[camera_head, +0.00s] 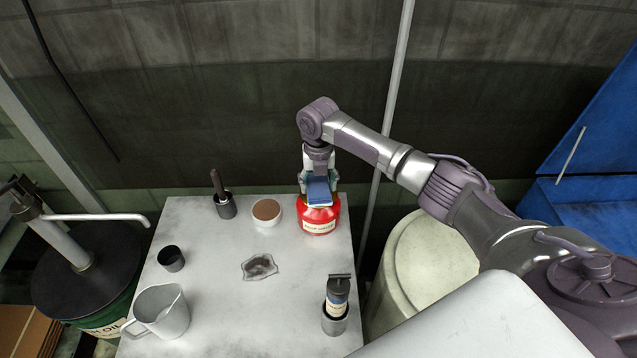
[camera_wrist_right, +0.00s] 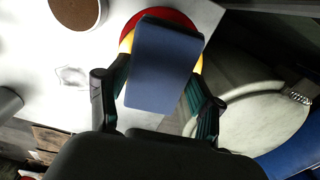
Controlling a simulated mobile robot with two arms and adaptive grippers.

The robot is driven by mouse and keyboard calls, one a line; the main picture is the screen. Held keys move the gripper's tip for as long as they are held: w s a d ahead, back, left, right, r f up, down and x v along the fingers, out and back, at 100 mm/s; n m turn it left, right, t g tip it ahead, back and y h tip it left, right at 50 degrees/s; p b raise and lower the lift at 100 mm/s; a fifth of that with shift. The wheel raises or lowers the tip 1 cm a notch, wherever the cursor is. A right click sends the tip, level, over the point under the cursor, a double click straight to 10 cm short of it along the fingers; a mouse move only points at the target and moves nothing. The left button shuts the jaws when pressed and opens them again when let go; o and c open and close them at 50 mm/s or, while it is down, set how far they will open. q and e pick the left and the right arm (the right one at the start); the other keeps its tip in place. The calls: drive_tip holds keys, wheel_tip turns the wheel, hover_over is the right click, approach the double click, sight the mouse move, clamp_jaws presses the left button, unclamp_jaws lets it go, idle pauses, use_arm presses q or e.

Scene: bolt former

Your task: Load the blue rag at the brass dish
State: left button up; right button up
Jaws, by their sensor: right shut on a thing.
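The blue rag (camera_head: 318,190) shows as a flat blue block in my right gripper (camera_head: 319,184), which points down over the red can (camera_head: 319,223) at the table's back right. In the right wrist view the rag (camera_wrist_right: 163,65) lies between the two dark fingers of the gripper (camera_wrist_right: 157,98), in front of the can's red rim (camera_wrist_right: 178,16). Brass-yellow edges (camera_wrist_right: 126,43) show on both sides of the rag and look like the brass dish, mostly hidden behind it. Whether the rag touches the dish, I cannot tell. My left gripper is not in view.
A brown-topped white tub (camera_head: 266,212) and a dark cup with a handle in it (camera_head: 226,208) stand left of the can. A jug (camera_head: 160,311), a small dark cup (camera_head: 171,258) and a bottle in a holder (camera_head: 336,305) stand nearer. A crumpled patch (camera_head: 259,267) lies mid-table.

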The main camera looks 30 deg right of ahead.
sight(318, 185)
wheel_tip(318, 185, up, 7)
drive_tip(key=p, duration=0.6)
drive_tip(key=shift+r+p, duration=0.1)
drive_tip(key=shift+p, duration=0.25)
idle(0.3)
idle(0.3)
